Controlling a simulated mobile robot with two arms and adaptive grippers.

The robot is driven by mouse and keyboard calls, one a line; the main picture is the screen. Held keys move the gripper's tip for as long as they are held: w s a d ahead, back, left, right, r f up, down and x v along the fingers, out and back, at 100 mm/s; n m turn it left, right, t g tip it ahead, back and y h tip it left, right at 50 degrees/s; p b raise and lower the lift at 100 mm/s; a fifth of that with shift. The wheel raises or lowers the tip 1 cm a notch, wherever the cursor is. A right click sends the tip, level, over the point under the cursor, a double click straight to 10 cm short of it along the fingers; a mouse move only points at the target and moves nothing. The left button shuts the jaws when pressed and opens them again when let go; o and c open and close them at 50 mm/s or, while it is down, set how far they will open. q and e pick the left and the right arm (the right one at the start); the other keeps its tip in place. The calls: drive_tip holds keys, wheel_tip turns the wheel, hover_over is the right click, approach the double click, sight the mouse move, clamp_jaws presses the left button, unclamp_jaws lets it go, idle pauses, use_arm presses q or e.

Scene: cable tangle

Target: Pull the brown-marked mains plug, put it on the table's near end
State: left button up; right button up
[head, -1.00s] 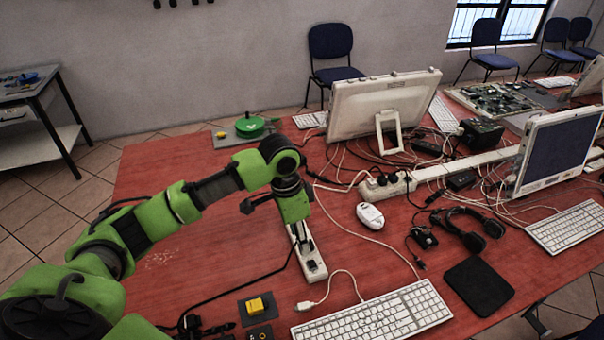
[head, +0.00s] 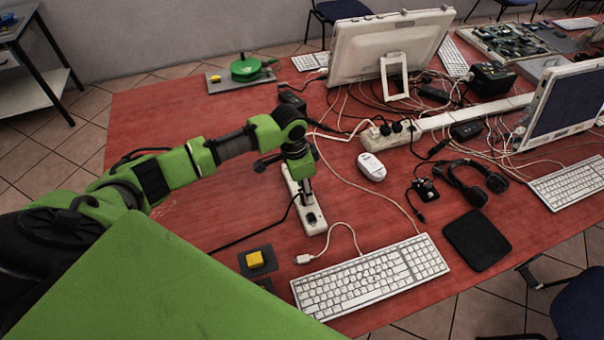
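My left arm reaches in from the left, and its gripper (head: 304,188) points down over a short white power strip (head: 314,219) on the red table (head: 190,228). A dark plug seems to stand in this strip under the gripper, with a black cable (head: 262,230) running off to the left. The gripper hides much of the plug; I cannot see a brown mark or tell whether the fingers touch it. More black plugs (head: 397,127) sit in a longer white strip (head: 437,122) farther back. My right gripper is not in view.
A keyboard (head: 370,275), a yellow block (head: 255,259) on a dark pad and a white mouse (head: 371,167) lie near the strip. A headset (head: 470,185) and tangled cables fill the right. A monitor (head: 388,45) stands behind. The table's left part is mostly clear.

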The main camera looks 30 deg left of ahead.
use_arm(q)
drive_tip(key=shift+w+d+f, duration=0.1)
drive_tip(key=shift+f, duration=0.8)
drive_tip(key=shift+w+d+f, duration=0.1)
drive_tip(key=shift+f, duration=0.75)
clamp_jaws()
